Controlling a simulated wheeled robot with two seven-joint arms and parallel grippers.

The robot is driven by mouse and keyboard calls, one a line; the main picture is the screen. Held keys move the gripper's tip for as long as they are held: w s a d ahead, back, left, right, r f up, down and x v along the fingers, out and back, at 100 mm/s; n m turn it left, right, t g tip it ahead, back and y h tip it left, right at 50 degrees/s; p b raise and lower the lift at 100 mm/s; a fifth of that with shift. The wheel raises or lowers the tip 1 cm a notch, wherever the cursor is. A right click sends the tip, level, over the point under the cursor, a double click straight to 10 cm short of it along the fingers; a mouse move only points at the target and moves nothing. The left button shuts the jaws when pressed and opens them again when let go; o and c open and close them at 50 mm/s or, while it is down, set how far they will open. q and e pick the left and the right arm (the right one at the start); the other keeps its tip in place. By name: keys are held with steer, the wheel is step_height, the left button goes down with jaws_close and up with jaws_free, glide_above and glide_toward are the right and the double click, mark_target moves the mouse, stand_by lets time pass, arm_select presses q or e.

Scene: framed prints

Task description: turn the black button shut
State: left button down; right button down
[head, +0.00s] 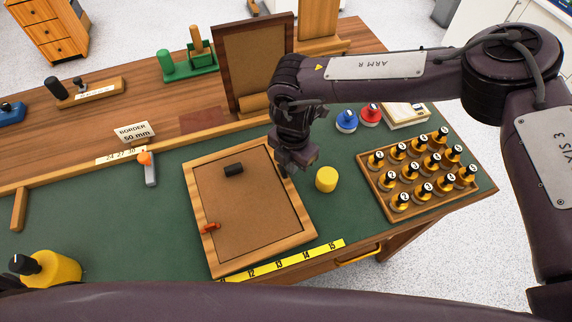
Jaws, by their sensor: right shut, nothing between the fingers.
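A wooden picture frame (200,247) lies flat on the green mat with a brown backing board (250,207) in it. A small black block-like piece (233,169) sits on the upper part of the board; I cannot tell for sure that it is the black button. A red button (209,227) sits at the left rail, reaching over the board's edge. My right gripper (284,174) is shut and empty, pointing down at the frame's right rail. It hides part of that rail, and a button under it cannot be made out. My left gripper is out of view.
A yellow cylinder (326,179) stands close right of the frame. A tray (371,183) of several black-topped bottles is farther right. Blue (346,121) and red (370,113) pots and an upright frame (230,65) stand behind. A yellow ruler (292,262) lies in front.

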mark_target(281, 176)
steer(key=shift+s+a, duration=0.3)
steer(key=shift+a, duration=0.3)
steer(key=shift+s+a, duration=0.25)
steer(key=shift+a, duration=0.3)
stand_by(0.6)
steer(key=shift+s+a, duration=0.15)
steer(key=shift+s, duration=0.25)
stand_by(0.4)
steer(key=shift+r+p, duration=2.3)
steer(key=shift+r, duration=1.25)
